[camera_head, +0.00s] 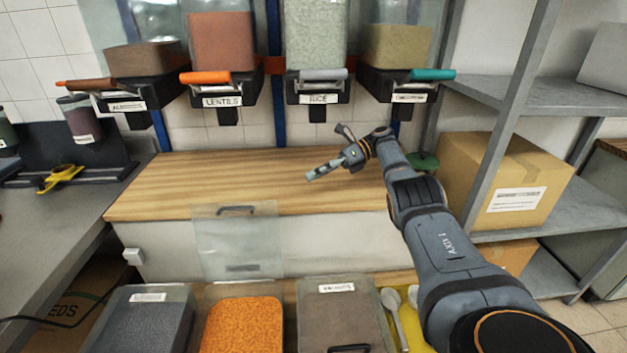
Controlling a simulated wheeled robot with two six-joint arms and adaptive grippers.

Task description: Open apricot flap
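A bin of small orange pieces (243,325) stands at the bottom centre, and I take it for the apricot bin, though I see no readable apricot label. Its clear flap (238,240) stands raised at the back of the bin, with a dark handle (236,209) along its top edge. My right gripper (327,153) is open and empty over the wooden counter, beyond the flap and to its right, apart from it. My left gripper is not in view.
A dark grey bin (145,325) and a brown-grey lidded bin (340,310) flank the orange one. Scoops (397,310) lie at the right. Dispensers, including lentils (221,42) and rice (316,35), hang above the mostly clear counter (190,185). Shelving with a cardboard box (475,160) stands right.

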